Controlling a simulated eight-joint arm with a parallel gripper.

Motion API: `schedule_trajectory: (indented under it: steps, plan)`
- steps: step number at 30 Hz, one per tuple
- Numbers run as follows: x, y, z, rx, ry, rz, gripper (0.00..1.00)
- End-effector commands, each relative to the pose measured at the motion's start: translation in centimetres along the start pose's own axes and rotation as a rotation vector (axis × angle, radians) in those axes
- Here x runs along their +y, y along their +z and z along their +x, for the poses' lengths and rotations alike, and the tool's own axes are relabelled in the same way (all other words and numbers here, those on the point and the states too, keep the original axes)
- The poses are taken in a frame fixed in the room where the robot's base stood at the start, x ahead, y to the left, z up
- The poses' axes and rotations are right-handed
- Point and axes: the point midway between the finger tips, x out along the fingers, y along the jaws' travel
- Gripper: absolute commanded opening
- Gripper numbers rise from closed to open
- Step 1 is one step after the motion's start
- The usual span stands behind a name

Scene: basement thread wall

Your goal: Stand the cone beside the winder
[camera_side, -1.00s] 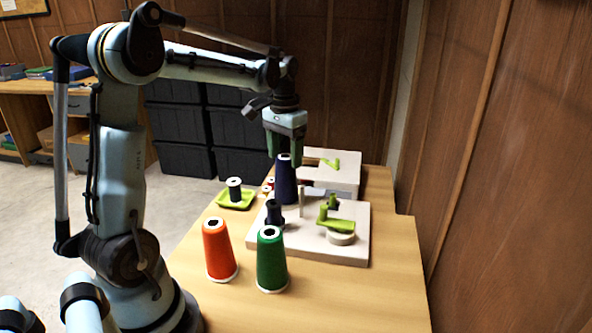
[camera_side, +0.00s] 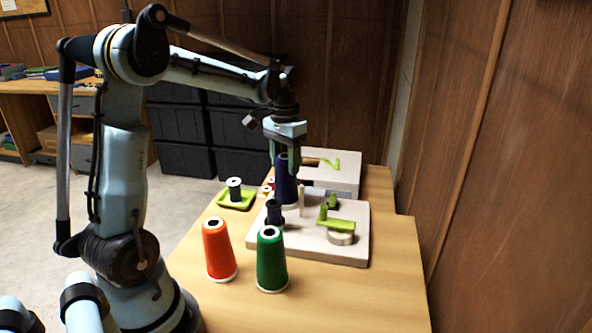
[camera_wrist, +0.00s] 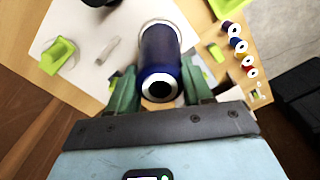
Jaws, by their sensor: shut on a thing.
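A dark blue cone (camera_side: 287,188) stands upright behind the dark spool in the side view. Its top ring faces the camera in the wrist view (camera_wrist: 160,62). My gripper (camera_side: 284,164) is above it with its fingers on both sides of the upper part, shut on the cone; in the wrist view its green fingers (camera_wrist: 160,92) flank the cone's top. The winder (camera_side: 352,250) is a pale board with green parts and a peg, in front and right of the cone. Whether the cone's base touches the board or the table cannot be told.
A dark spool (camera_side: 274,214) sits at the board's left edge. An orange cone (camera_side: 218,250) and a green cone (camera_side: 271,262) stand in front. A green tray (camera_side: 236,203) holds a small spool. A pale box (camera_side: 333,173) is behind. The table's front right is clear.

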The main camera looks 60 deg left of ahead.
Motion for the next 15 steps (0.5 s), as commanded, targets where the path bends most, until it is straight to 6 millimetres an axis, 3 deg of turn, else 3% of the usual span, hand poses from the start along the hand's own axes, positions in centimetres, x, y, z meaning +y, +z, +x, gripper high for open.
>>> schedule_trajectory:
  steps: [15]
  plan:
    - [0.0, 0.0, -2.7, 0.0, 0.0, 0.0, 0.26]
